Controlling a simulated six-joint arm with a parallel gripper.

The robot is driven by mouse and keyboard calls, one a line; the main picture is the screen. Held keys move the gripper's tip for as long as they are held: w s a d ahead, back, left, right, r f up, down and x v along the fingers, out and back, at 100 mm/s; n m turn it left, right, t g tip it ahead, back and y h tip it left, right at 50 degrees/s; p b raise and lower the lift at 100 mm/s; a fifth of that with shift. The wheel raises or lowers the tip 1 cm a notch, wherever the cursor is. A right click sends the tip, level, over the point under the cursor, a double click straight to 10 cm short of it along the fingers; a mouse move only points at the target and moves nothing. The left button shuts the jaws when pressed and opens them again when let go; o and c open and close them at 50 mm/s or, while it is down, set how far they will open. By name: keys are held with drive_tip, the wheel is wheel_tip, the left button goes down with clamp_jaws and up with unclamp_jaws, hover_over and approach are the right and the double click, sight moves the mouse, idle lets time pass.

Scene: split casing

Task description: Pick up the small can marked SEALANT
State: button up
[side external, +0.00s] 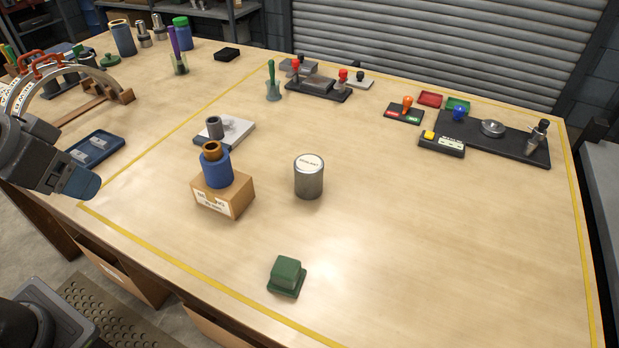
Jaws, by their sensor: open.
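The small can marked SEALANT (309,178) stands upright on the wooden table. It is a grey metal cylinder with a white label on its lid. My gripper (82,187) is at the left edge of the side external view, well left of the can and apart from it. It is open, though its fingers are only partly seen from this side. I see nothing held in it.
A cardboard box (235,198) with a blue and brown cylinder (216,170) on top stands just left of the can. A green block (287,277) lies in front. Fixtures with red knobs (318,88) stand behind. The table right of the can is clear.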

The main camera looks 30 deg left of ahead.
drive_tip(key=shift+o, duration=0.4)
drive_tip(key=o, duration=0.4)
drive_tip(key=w+d+r+m+g, duration=0.1)
drive_tip(key=w+d+r+m, duration=0.2)
drive_tip(key=w+r+m, duration=0.35)
drive_tip(key=m+g, duration=0.5)
drive_tip(key=m, duration=0.8)
hover_over(310, 161)
wheel_tip(310, 161, down, 10)
drive_tip(key=shift+r, duration=0.1)
wheel_tip(310, 161, down, 8)
drive_tip(key=shift+f, duration=0.25)
drive_tip(key=shift+s+f, duration=0.2)
drive_tip(key=shift+f, duration=1.15)
drive_tip(key=shift+s+f, duration=0.15)
drive_tip(key=shift+f, duration=1.2)
